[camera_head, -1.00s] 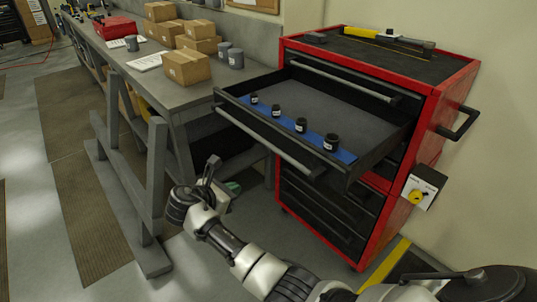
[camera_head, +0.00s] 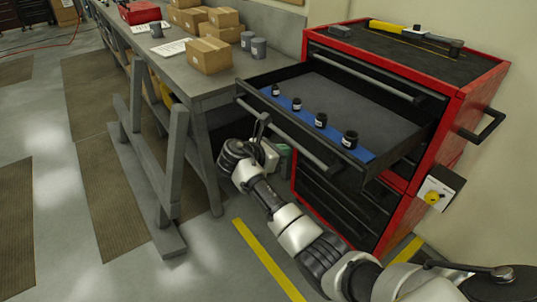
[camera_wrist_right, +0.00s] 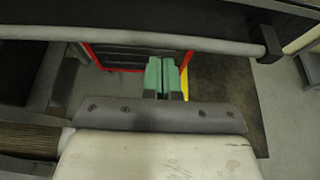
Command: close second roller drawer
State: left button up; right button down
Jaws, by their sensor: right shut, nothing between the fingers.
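The red and black roller cabinet (camera_head: 455,135) stands at the right in the head view. Its second drawer (camera_head: 365,110) is pulled far out, with a long grey bar handle (camera_head: 285,137) along its front. My right gripper (camera_head: 284,150) is just in front of and below the left part of that handle, partly hidden by my wrist. In the right wrist view its green fingertips (camera_wrist_right: 162,76) are together with nothing between them. The drawer handle (camera_wrist_right: 150,43) crosses above them there, and I see no clear contact. My left gripper is in neither view.
Tools lie on the cabinet top (camera_head: 400,50).

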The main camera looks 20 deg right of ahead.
jog(key=shift+w+d+r, duration=0.1)
jog(key=shift+d+r, duration=0.05)
jog(key=shift+d, duration=0.55)
